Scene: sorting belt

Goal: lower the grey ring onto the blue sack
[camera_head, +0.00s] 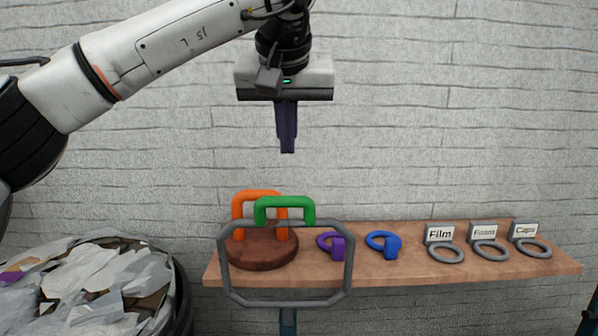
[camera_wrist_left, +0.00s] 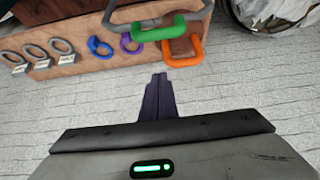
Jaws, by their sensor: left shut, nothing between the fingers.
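No blue sack is recognisable; the only blue thing is a small loop with a thick tab (camera_head: 388,244) on the shelf, also in the wrist view (camera_wrist_left: 99,46). Which grey ring is meant is unclear: a large grey eight-sided ring (camera_head: 349,265) shows at the shelf front, and three small grey rings with plates marked Film (camera_head: 445,255), an unclear word (camera_head: 489,252) and Caps (camera_head: 532,248) lie on the right. My left gripper (camera_head: 287,152) is shut and empty, pointing down above the green and orange handles, apart from everything. Its dark fingers show in the wrist view (camera_wrist_left: 158,75).
A green handle (camera_head: 285,201) and an orange handle (camera_head: 238,204) stand by a round brown block (camera_head: 264,255). A purple loop (camera_head: 337,246) lies beside the blue one on the wooden shelf (camera_head: 410,272). A bin of scraps (camera_head: 180,300) stands at left. A wall is behind.

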